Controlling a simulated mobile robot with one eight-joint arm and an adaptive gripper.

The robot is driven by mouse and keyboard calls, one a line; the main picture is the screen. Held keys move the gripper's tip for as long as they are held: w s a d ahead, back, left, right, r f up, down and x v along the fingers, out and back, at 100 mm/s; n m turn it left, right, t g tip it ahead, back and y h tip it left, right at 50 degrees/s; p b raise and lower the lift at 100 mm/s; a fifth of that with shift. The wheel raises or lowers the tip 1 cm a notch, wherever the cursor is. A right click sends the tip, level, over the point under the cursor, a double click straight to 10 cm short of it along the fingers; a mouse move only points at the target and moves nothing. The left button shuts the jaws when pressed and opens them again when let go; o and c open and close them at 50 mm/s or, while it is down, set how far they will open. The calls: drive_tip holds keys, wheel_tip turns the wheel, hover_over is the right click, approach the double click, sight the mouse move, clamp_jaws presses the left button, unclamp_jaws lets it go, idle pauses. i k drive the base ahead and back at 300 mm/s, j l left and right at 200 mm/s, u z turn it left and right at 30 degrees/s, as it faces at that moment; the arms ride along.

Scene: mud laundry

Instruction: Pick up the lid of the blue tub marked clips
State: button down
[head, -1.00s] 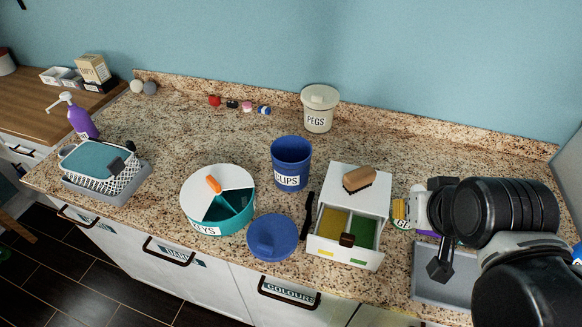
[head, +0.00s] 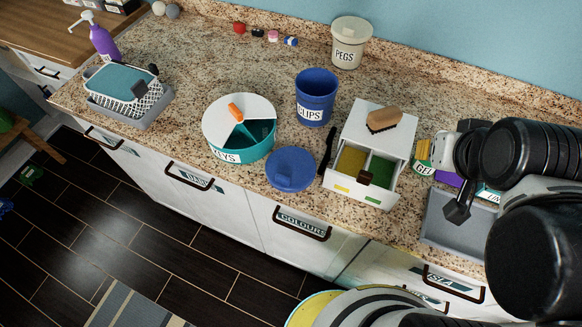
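The blue tub marked clips (head: 316,97) stands upright and uncovered on the granite counter. Its round blue lid (head: 292,169) lies on the counter in front of the tub, near the front edge, with a raised part on top. My gripper (head: 458,212) hangs at the right over the grey tray, well apart from the lid. It is dark and small, partly behind my arm, and I cannot tell whether its fingers are open.
The teal tub marked keys (head: 238,145) is close left of the lid. A dark thin object (head: 328,150) and a white drawer box (head: 372,142) with a brush (head: 384,119) stand close right. A grey tray (head: 450,236) lies further right. The pegs tub (head: 350,42) stands behind.

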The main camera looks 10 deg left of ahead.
sight(289, 170)
drive_tip(key=k+j, duration=0.15)
drive_tip(key=j, duration=0.25)
drive_tip(key=k+j+u, duration=0.1)
drive_tip(key=j, duration=0.3)
drive_tip(key=k+j, duration=0.2)
drive_tip(key=j, duration=0.2)
